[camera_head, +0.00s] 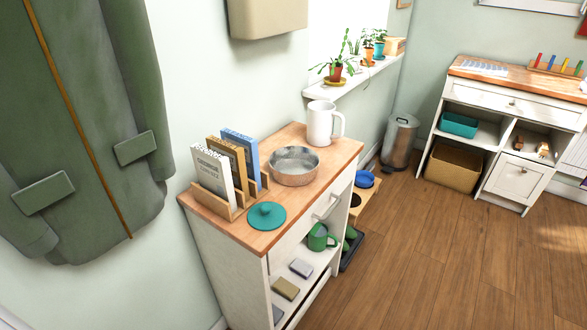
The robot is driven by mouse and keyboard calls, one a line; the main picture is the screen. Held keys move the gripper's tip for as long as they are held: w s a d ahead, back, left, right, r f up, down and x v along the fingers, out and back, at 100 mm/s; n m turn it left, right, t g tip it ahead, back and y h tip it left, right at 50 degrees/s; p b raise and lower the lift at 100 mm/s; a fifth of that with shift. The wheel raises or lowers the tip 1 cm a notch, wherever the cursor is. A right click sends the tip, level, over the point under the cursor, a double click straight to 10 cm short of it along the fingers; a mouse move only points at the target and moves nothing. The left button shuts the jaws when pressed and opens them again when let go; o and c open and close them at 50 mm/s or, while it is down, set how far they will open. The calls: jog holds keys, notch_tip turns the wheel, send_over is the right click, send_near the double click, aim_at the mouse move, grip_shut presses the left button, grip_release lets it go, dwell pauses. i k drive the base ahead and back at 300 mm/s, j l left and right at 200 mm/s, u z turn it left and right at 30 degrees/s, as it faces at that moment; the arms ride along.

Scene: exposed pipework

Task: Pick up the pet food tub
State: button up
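No thing here is plainly marked as the pet food tub. A grey lidded bin (400,141) stands on the floor by the wall, past the narrow cabinet, and may be it. Near it is a low wooden stand (359,199) with blue bowls (365,179), partly hidden by the cabinet. My gripper is not in view.
Plants line a wall ledge (352,77). A white desk (510,105) stands at right. The wooden floor (440,255) between is clear.

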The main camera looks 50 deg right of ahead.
aim_at(321, 115)
jog(key=z, duration=0.7)
jog(key=i+l+z, duration=0.1)
jog(key=i+z, duration=0.2)
jog(key=z, duration=0.2)
jog(key=i+z, duration=0.3)
jog(key=z, duration=0.2)
